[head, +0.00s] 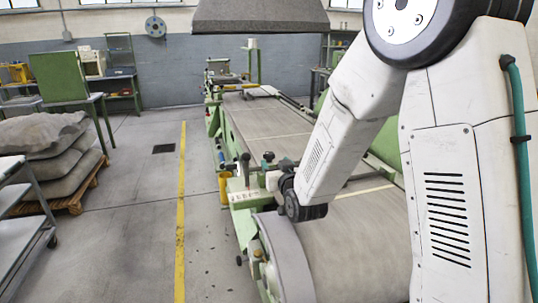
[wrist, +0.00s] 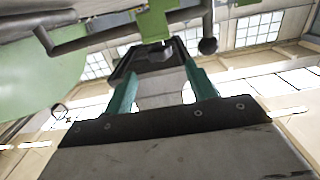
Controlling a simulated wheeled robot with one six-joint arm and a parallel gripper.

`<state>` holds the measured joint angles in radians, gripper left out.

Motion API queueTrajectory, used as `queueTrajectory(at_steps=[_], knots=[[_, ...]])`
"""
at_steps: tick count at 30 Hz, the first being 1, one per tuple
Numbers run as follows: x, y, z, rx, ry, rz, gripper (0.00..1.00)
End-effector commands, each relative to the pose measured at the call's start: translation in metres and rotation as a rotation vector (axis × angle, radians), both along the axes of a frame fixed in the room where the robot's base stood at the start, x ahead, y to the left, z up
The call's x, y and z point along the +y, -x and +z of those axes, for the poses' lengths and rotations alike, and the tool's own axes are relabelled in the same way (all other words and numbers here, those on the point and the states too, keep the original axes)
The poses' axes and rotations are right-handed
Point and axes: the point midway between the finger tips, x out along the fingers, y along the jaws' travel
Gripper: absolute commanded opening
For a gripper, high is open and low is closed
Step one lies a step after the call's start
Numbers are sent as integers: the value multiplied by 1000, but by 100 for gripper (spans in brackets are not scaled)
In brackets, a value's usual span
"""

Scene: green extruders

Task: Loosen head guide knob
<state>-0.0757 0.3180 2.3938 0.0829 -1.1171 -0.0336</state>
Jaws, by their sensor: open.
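Two small dark knobs stand on the near left edge of the green extruder: a round-topped knob (head: 268,156) and a taller dark knob (head: 245,158) left of it. I cannot tell for certain which is the head guide knob. In the head view my arm reaches down to this edge, and its dark wrist sits just right of and below the knobs; the fingers are hard to make out there. In the wrist view my gripper (wrist: 162,75) has its two teal fingers apart, with no knob seen held. A dark ball-ended lever (wrist: 207,46) shows beyond the fingers.
The long extruder bed (head: 262,122) runs away to the back. A grey curved cover (head: 285,255) lies below my wrist. A yellow line (head: 181,215) marks clear floor to the left. Sacks on a pallet (head: 75,203) and a grey cart (head: 28,215) stand far left.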

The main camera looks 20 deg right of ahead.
Motion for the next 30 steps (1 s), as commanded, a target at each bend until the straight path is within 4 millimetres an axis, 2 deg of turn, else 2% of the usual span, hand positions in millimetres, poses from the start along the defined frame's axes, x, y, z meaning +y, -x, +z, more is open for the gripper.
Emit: queueTrajectory(at_steps=[5,12,18,28,29,30], knots=[[0,-14,-1,-27,1,-2,56],[0,-53,-1,-27,1,-2,56],[0,-74,0,-25,1,-2,56],[0,-79,0,-24,1,-1,56],[0,-79,0,-24,1,-1,51],[0,-79,0,-24,1,-1,40]])
